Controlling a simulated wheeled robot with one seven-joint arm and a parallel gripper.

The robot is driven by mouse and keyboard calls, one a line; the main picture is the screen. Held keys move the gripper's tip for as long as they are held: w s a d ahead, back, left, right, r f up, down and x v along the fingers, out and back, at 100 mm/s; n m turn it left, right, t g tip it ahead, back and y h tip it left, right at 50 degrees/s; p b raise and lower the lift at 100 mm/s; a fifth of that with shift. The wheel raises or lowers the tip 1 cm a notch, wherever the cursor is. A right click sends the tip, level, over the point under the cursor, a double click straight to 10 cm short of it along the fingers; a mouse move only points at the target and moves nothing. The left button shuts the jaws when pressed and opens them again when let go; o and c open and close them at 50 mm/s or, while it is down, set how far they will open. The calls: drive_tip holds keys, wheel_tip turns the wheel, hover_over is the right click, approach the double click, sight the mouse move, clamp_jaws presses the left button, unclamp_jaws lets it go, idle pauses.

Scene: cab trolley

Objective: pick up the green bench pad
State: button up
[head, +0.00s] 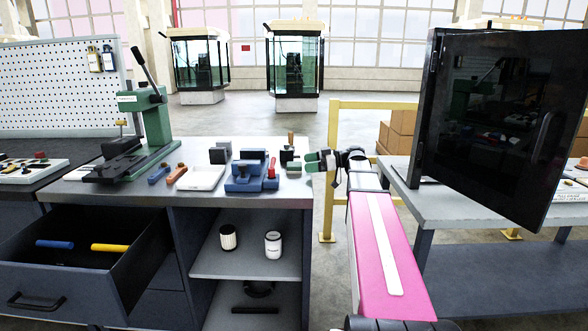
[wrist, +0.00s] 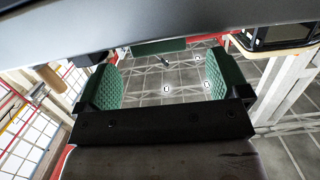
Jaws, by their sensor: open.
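My gripper (head: 316,161) is at the right end of the workbench in the head view, its green-padded fingers pointing left. In the wrist view, my gripper (wrist: 160,88) is open, with floor showing between its two green textured fingers. A flat green piece, likely the green bench pad (wrist: 158,46), shows as a narrow strip beyond and between the fingers, just under a grey surface. No contact is visible.
The workbench (head: 225,191) holds a green press (head: 156,120), a white tray (head: 202,178) and a blue vise (head: 246,176). An open drawer (head: 62,290) juts out at left. A dark cabinet door (head: 510,120) stands at right, beyond a yellow rail (head: 330,190).

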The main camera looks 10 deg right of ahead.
sight(301, 164)
drive_tip(key=shift+x, duration=3.05)
drive_tip(key=shift+f, duration=0.1)
drive_tip(key=c, duration=1)
